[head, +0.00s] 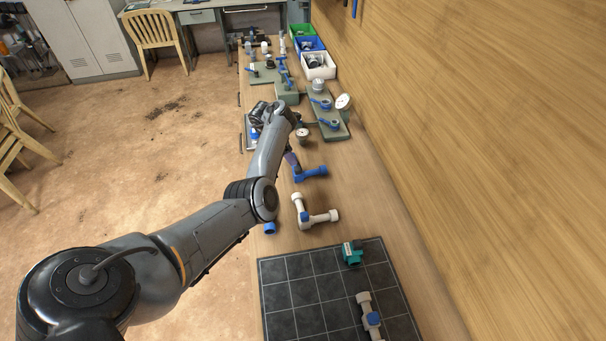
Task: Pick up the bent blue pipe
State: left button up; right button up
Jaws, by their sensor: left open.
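The bent blue pipe (312,173) lies on the wooden bench in the head view, right of my left forearm. Its elbow and right-hand end show; its upper end is partly covered near my wrist. My right gripper is not in view.
A bent white pipe (306,216) lies nearer. A dark gridded mat (290,293) holds a green fitting (352,253) and a grey-white pipe with a blue part (369,317). Valve boards (334,131) and a white bin (318,72) stand farther back. A wooden wall borders the right.

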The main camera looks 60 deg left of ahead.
aim_at(300, 167)
pick_arm(q)
jog(key=shift+b+x, duration=1.25)
jog(key=shift+x, duration=3.1)
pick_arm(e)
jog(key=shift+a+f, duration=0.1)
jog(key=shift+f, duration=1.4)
pick_arm(q)
grip_shut()
